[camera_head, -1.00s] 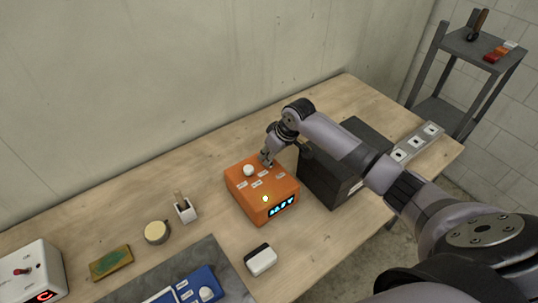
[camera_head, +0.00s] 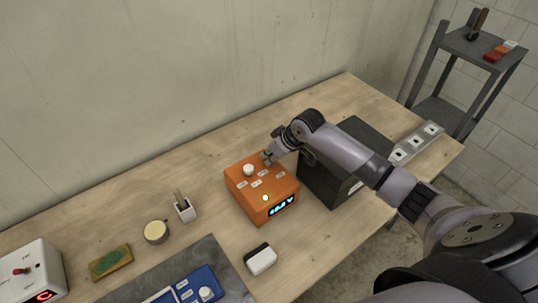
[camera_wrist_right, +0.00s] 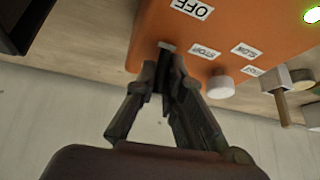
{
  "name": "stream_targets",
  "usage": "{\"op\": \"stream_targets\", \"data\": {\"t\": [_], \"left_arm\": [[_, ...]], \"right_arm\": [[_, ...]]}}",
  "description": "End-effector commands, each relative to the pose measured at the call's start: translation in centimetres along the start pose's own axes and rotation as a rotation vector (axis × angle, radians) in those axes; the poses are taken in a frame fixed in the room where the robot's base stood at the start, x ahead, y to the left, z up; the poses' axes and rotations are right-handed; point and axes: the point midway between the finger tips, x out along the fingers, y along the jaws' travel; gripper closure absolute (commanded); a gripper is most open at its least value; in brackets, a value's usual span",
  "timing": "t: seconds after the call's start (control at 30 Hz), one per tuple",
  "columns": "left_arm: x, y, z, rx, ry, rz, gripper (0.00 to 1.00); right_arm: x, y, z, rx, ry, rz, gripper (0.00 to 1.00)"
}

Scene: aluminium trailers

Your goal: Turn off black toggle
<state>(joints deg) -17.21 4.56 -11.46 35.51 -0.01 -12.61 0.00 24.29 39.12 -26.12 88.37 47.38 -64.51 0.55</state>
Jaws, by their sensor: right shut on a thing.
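In the right wrist view the fingertips (camera_wrist_right: 167,50) are drawn together at the box edge, beside the OFF label (camera_wrist_right: 192,8). The black toggle is not clearly visible; the fingertips hide the spot between them. The knob (camera_wrist_right: 221,87) is to the right of the fingers there. My left gripper is not in view.
A dark box (camera_head: 321,184) stands close to the right of the orange box. A white-and-black block (camera_head: 261,260) lies in front. A small holder (camera_head: 185,211) and a round tin (camera_head: 156,232) stand to the left. A grey shelf (camera_head: 470,85) is at right.

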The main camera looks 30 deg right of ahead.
Motion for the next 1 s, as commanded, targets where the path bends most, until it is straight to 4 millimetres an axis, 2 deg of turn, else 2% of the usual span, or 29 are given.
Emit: {"op": "stream_targets", "data": {"t": [0.27,0.6,1.0], "left_arm": [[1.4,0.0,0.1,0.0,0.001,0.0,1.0],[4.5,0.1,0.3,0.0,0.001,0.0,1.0],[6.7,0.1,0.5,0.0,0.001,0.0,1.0]], "right_arm": [[-0.3,-0.1,1.2,-0.038,0.236,0.034,1.0],[-0.6,-0.3,2.2,-0.077,0.515,0.071,1.0],[-1.0,-0.4,2.7,-0.103,0.696,0.097,1.0]]}}
